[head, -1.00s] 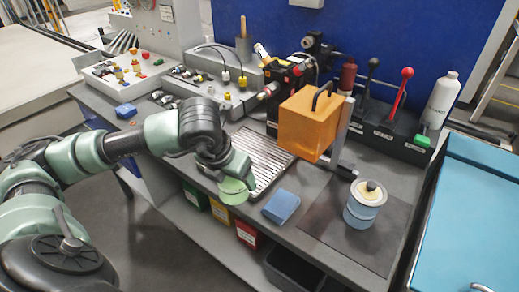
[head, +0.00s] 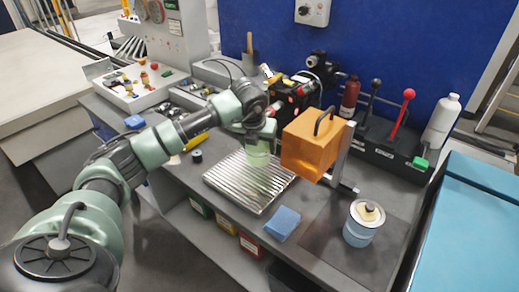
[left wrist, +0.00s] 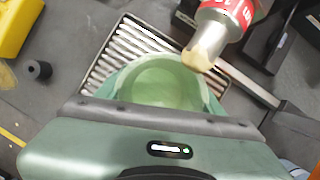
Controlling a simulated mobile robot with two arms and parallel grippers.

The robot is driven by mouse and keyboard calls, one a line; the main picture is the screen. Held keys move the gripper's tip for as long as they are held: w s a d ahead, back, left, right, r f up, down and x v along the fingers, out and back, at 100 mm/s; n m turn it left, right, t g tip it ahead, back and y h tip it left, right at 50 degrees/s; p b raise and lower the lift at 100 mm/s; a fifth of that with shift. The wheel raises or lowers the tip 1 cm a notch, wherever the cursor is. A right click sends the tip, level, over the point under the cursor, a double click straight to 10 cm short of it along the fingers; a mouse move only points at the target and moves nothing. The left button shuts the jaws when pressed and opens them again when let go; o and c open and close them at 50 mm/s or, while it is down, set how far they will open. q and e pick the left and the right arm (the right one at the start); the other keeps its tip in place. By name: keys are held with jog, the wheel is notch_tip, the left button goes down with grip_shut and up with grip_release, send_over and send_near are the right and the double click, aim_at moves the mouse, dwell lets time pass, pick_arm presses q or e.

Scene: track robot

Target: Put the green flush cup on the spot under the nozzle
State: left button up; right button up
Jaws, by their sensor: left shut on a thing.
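The green flush cup (head: 257,156) is held in my left gripper (head: 258,142), above the back part of the slatted metal tray (head: 232,187). In the left wrist view the cup (left wrist: 165,85) is seen from above, open and apparently empty, with the gripper shut on its near side. A nozzle with a cream tip (left wrist: 198,58) and a red-labelled body shows close to the cup's right far rim. From this angle I cannot tell its height over the cup. The exact spot under the nozzle is hidden. My right gripper is not in view.
A blue sponge (head: 282,223) and a blue-and-white canister (head: 363,224) are on the bench front. A red-knobbed lever (head: 402,115) stands at the back right. The tray's front part is clear.

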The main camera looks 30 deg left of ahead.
aim_at(260, 154)
pick_arm(q)
jog(key=shift+w, duration=0.25)
notch_tip(260, 154, down, 3)
jog(key=shift+a+f+p, duration=0.1)
jog(key=shift+p, duration=0.6)
jog(key=shift+f, duration=0.2)
jog(key=o, duration=1.4)
jog(key=shift+c, duration=0.2)
jog(key=b+v, duration=0.2)
jog(key=v, duration=1)
